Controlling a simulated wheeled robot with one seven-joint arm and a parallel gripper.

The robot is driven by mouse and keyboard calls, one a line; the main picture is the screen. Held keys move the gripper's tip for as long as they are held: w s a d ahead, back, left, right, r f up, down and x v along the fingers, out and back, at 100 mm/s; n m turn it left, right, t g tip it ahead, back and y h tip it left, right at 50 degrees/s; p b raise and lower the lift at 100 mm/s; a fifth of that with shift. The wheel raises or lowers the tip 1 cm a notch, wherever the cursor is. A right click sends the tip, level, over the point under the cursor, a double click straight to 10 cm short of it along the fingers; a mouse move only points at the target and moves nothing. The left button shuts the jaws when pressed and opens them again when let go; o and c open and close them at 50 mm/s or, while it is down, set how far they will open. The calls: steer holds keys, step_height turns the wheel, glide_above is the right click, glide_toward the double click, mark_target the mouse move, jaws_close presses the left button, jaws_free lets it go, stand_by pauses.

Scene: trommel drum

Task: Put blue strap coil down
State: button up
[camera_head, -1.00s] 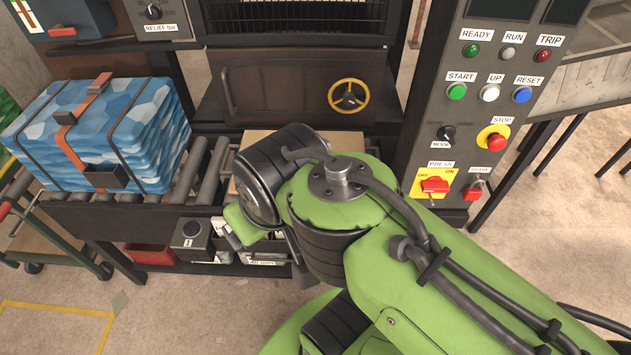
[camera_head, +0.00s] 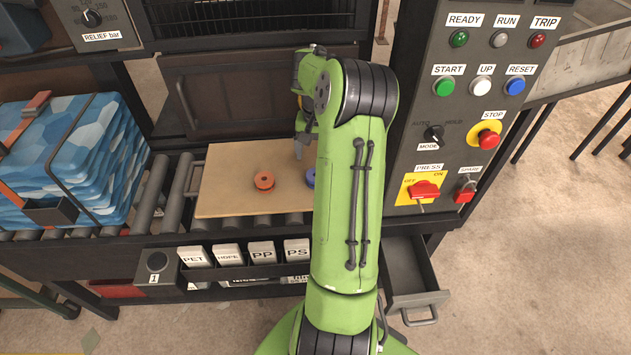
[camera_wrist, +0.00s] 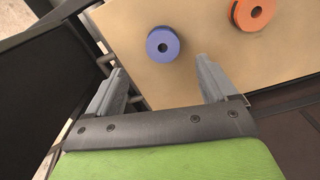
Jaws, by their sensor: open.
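The blue strap coil (camera_head: 310,177) lies on the tan board (camera_head: 225,185), partly hidden by my arm in the head view. In the wrist view the blue coil (camera_wrist: 163,43) lies flat beyond my fingertips, apart from both fingers. My gripper (camera_wrist: 160,78) is open with nothing between its fingers. In the head view my gripper (camera_head: 302,150) is over the back right part of the board, and its fingers are only partly visible.
An orange coil (camera_head: 264,181) lies on the board, left of the blue one; it also shows in the wrist view (camera_wrist: 252,12). The control panel (camera_head: 455,120) stands close on the right. An open drawer (camera_head: 415,285) juts out below it. Blue bales (camera_head: 85,150) stand left on the rollers.

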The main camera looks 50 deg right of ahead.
steer(key=f+b, duration=0.1)
steer(key=f, duration=0.2)
steer(key=f+b, duration=0.1)
steer(key=f, duration=0.2)
steer(key=f+b, duration=0.1)
steer(key=f, duration=0.2)
steer(key=shift+w+f, duration=0.15)
steer(key=shift+w, duration=0.1)
steer(key=c, duration=1.3)
step_height(320, 180, up, 10)
steer(key=p, duration=0.3)
steer(key=shift+p, duration=0.3)
